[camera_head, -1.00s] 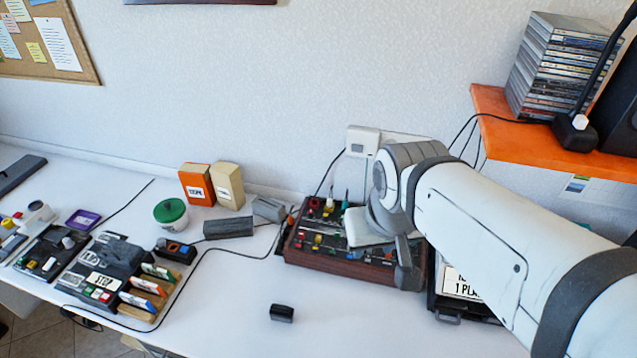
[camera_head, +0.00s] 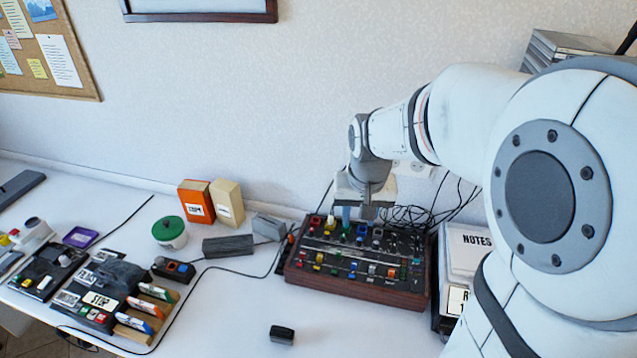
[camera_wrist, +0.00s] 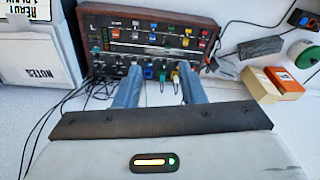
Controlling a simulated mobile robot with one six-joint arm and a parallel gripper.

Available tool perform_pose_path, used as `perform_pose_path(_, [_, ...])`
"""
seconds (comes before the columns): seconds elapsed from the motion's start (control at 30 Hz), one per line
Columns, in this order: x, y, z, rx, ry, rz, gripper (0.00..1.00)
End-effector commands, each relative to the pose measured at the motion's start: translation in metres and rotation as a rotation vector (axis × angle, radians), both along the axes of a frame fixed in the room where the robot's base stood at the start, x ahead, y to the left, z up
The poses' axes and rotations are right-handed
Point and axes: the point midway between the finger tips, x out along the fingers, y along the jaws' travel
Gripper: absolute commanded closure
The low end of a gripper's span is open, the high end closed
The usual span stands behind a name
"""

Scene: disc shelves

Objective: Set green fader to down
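The control panel (camera_head: 350,291) is a dark box with a wooden frame, carrying rows of coloured caps; it also shows upside down in the wrist view (camera_wrist: 150,12). Small green caps show among the faders, one near the right end (camera_head: 404,271), and in the wrist view one near the middle (camera_wrist: 168,42); which is the green fader, and its exact setting, is too small to tell. My gripper (camera_head: 357,214) points down by the panel's rear edge. In the wrist view its fingers (camera_wrist: 160,88) are apart, with nothing held; blue, green and yellow knobs show beyond them.
A grey block (camera_head: 228,246) and orange and cream boxes (camera_head: 195,202) stand left of the panel. A notes box (camera_head: 470,250) stands at its right, with loose cables (camera_head: 420,214) behind. A small black block (camera_head: 282,334) lies in front.

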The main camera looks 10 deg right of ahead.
Motion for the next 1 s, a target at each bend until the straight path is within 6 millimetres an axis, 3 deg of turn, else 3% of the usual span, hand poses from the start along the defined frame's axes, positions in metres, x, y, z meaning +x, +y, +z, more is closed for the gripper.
perform_pose_path(0.2, [0.073, -0.001, -0.065, 0.013, 0.076, -0.086, 0.64])
perform_pose_path(0.4, [0.124, -0.001, -0.137, 0.02, 0.132, -0.162, 0.64])
perform_pose_path(0.6, [0.15, -0.002, -0.192, 0.023, 0.166, -0.214, 0.64])
perform_pose_path(1.0, [0.156, -0.002, -0.242, 0.023, 0.181, -0.232, 0.64])
